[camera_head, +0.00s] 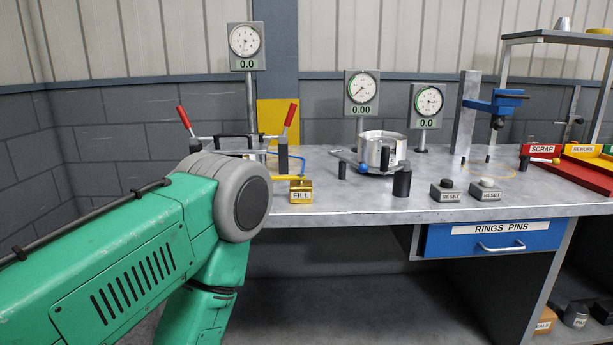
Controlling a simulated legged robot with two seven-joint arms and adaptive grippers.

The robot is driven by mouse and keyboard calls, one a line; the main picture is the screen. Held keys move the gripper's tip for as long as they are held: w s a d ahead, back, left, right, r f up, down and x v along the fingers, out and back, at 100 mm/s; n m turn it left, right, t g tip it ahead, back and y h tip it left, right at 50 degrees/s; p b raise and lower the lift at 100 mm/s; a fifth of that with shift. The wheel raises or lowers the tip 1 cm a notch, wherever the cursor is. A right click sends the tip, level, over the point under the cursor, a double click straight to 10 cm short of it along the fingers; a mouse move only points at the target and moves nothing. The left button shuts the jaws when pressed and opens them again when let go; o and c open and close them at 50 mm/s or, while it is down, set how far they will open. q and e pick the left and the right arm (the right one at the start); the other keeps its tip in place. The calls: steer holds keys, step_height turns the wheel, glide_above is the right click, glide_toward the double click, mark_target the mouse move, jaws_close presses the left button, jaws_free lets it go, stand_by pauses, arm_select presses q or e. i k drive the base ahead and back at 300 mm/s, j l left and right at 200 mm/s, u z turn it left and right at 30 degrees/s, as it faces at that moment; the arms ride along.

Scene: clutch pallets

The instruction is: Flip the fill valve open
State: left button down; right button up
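The fill valve (301,191) is a small brass-yellow block with a FILL label, at the front left edge of the grey bench (345,207). A short yellow bar (285,178) shows just above and left of it; I cannot tell whether this is its lever or how it is turned. My green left arm fills the lower left, its grey joint close to the left of the valve in the picture. My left gripper is out of view or hidden by the arm. My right arm and gripper are not in view.
Two red-handled clamps (185,119) (290,117) flank a fixture partly hidden behind my arm. A metal cylinder (381,150) stands mid-bench, with two RESET buttons (446,191) (485,190) to its right. Gauges stand behind. A blue drawer (489,239) hangs below.

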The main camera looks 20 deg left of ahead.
mark_target(287, 178)
steer(key=i+j+u, duration=0.1)
steer(key=u, duration=0.75)
steer(key=j+u, duration=0.2)
steer(key=j, duration=0.15)
steer(key=i, duration=0.05)
